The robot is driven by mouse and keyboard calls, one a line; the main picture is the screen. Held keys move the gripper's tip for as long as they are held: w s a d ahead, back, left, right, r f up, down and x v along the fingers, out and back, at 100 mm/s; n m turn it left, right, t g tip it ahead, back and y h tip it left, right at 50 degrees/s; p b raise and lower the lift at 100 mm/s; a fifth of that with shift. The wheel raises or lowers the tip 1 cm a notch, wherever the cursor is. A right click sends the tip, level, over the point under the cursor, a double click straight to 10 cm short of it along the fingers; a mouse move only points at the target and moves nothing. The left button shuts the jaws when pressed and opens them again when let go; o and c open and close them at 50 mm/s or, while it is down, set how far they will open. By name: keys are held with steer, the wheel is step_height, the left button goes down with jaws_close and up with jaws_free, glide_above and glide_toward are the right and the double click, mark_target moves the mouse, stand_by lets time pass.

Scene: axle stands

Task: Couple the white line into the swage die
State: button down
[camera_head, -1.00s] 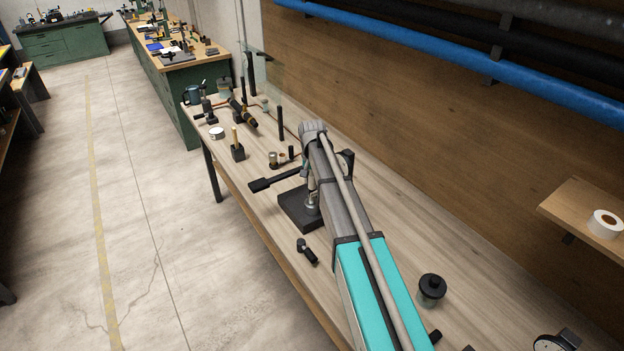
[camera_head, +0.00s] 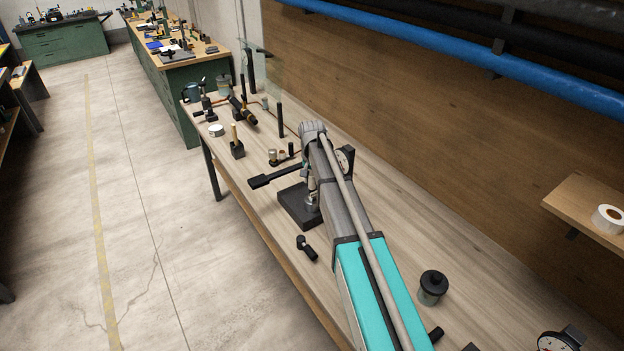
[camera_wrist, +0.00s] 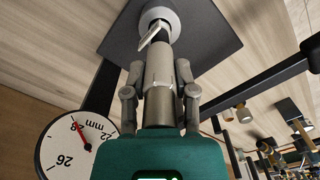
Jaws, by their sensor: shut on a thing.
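In the wrist view my gripper (camera_wrist: 160,82) is shut on a grey cylindrical piece between its fingers. A short white end, seemingly of the white line (camera_wrist: 151,37), shows tilted just beyond the fingers. It overlaps a pale round fitting (camera_wrist: 159,19), seemingly the swage die, on a dark square plate (camera_wrist: 215,32). I cannot tell whether the line is in the die or only in front of it. In the head view the dark plate (camera_head: 293,208) stands on the bench below my arm. My arm hides most of my gripper and the line there.
A dial gauge (camera_wrist: 68,147) is close left of my gripper in the wrist view.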

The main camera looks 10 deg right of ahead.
steer(key=shift+f+b, duration=0.7)
steer(key=shift+f, duration=0.1)
steer(key=shift+c, duration=1.6)
jaws_free()
steer(key=shift+s, duration=0.15)
